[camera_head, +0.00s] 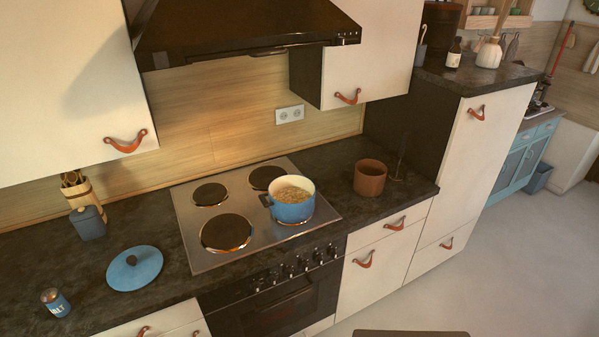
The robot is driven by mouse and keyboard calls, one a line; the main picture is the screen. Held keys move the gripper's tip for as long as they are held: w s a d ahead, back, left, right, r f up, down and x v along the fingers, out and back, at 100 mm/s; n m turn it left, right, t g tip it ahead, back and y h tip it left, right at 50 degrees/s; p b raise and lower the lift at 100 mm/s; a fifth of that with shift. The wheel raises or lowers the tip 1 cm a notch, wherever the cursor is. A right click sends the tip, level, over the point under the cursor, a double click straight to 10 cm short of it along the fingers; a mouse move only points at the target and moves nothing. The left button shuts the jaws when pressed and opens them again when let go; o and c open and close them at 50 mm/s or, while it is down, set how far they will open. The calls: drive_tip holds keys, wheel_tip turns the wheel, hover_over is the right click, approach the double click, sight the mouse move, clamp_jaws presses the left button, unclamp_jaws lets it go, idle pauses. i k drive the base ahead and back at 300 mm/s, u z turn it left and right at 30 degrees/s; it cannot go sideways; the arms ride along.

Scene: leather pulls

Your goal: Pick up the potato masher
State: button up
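A thin, dark, upright utensil (401,158) stands on the dark countertop at the right end, just right of a brown pot. It looks like the potato masher, with a slim shaft and a wider foot, but it blends into the dark cabinet side behind it, so its details are hard to tell. My gripper is not in view, and nothing is seen touching the utensil.
The brown pot (370,178) stands close left of the utensil. A blue pot (291,211) with food sits on the stove (200,258). A blue lid (134,268) and a salt shaker (55,302) lie left. The range hood (240,30) overhangs. Floor (500,270) is clear at right.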

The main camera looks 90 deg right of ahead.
sight(398, 177)
drive_tip(key=z, duration=3.7)
